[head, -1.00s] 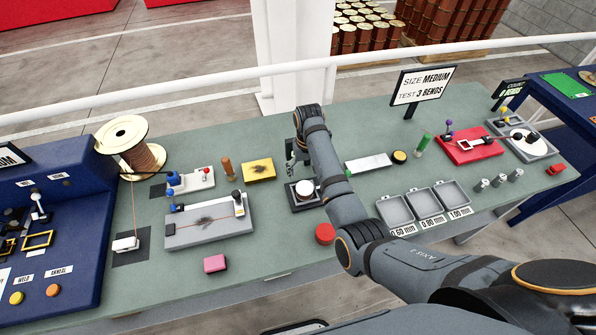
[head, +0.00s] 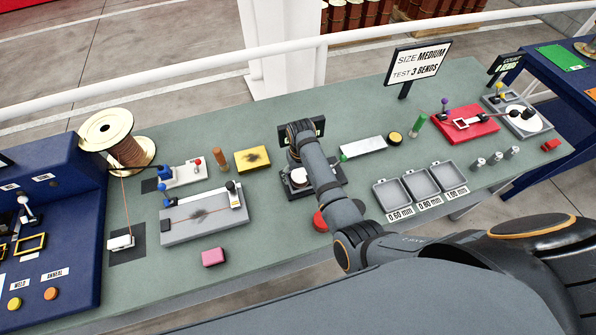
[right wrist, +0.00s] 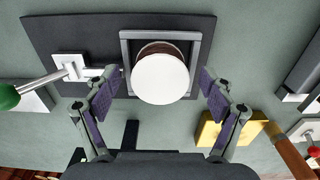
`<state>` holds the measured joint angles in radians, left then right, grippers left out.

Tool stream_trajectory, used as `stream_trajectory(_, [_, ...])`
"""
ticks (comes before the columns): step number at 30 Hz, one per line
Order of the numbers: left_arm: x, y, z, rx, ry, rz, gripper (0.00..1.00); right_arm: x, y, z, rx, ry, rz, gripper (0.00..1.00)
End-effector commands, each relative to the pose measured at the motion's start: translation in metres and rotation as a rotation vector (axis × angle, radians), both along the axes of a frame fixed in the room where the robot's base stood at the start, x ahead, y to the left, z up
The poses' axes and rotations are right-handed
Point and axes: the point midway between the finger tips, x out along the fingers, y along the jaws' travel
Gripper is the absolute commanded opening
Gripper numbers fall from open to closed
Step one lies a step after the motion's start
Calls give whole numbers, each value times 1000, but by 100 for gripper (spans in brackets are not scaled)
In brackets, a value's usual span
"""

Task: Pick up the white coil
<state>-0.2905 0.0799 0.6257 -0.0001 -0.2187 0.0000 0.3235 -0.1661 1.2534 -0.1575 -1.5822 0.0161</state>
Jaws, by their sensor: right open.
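The white coil shows in the right wrist view as a round white disc (right wrist: 160,80) over dark brown winding. It sits in a square grey frame (right wrist: 126,52) on a dark plate (right wrist: 55,30). In the head view the coil (head: 298,177) is partly hidden behind my right arm. My right gripper (right wrist: 162,80) is open, with one finger on each side of the coil in the wrist picture. I see no contact, and the height gap is unclear. In the head view the gripper (head: 293,157) is mostly hidden by my wrist. My left gripper is not in view.
A green-knobbed lever (right wrist: 8,97) stands beside the coil's frame. A yellow block (head: 253,158) and a brown peg (head: 218,158) are to the left. A red round button (head: 320,221) is in front. Grey trays (head: 391,195) stand at the right.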

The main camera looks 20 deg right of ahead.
Motion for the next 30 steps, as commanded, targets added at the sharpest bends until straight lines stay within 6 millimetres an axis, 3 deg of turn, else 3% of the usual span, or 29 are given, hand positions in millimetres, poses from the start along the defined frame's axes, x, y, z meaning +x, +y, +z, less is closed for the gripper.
stream_trajectory(3, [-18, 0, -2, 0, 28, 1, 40, -3, 0, -5, 0, -1, 0, 83])
stream_trajectory(8, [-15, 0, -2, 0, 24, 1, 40, -3, 0, -5, 0, -1, 0, 83])
stream_trajectory(25, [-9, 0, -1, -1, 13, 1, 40, -3, 0, -5, 0, -1, 0, 6])
stream_trajectory(30, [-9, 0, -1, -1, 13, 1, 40, -3, 0, -5, 0, 0, 0, 5])
